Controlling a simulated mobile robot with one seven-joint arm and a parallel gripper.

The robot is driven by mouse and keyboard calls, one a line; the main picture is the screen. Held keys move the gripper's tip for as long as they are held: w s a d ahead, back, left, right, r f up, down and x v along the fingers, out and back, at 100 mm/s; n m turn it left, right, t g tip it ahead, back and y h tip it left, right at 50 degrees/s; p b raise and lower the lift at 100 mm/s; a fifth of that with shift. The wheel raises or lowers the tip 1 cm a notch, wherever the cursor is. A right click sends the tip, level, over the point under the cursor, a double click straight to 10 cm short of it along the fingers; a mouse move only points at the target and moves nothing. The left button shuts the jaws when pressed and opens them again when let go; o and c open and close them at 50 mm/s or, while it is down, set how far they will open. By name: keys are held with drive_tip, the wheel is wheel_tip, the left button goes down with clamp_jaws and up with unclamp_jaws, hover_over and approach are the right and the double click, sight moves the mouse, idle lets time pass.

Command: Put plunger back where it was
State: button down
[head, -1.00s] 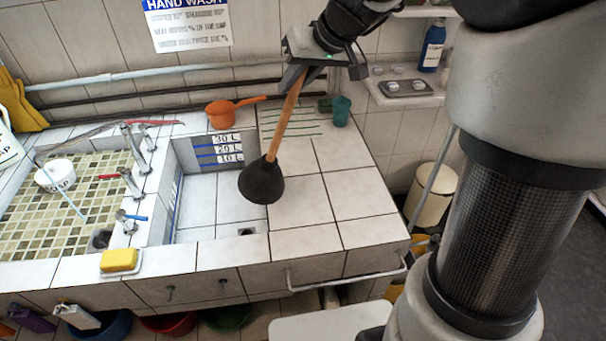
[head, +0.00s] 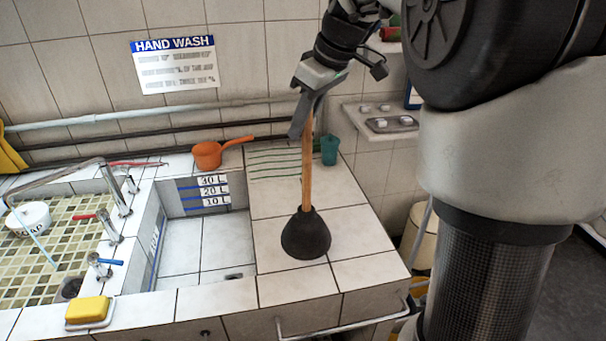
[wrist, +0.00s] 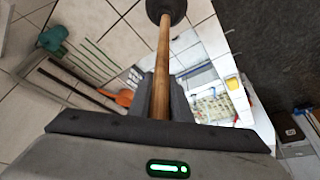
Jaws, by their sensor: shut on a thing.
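The plunger has a black rubber cup (head: 306,236) and a wooden handle (head: 307,180). In the head view it is upright over the white tiled counter (head: 345,192), right of the sink basin. The cup appears at or very near the tiles; I cannot tell whether it touches. My gripper (head: 303,112) is shut on the upper end of the handle. In the wrist view the handle (wrist: 163,70) runs from between the fingers up to the dark cup (wrist: 167,10).
An orange pot (head: 208,155) and a teal cup (head: 329,150) stand at the back of the counter. The sunken basin (head: 205,250) lies to the left. A yellow soap (head: 88,310) sits at the front left. A shelf (head: 385,122) juts from the wall at right.

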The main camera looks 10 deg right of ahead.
hover_over(307, 176)
drive_tip(key=w, duration=0.2)
drive_tip(key=shift+a+f, duration=0.15)
drive_tip(key=shift+f, duration=1.55)
drive_tip(key=shift+a+f, duration=0.15)
drive_tip(key=shift+f, duration=1.55)
drive_tip(key=shift+f+b, duration=0.1)
drive_tip(key=shift+b, duration=0.25)
drive_tip(key=shift+f, duration=0.15)
drive_tip(key=c, duration=1.6)
unclamp_jaws()
drive_tip(key=shift+c, duration=0.2)
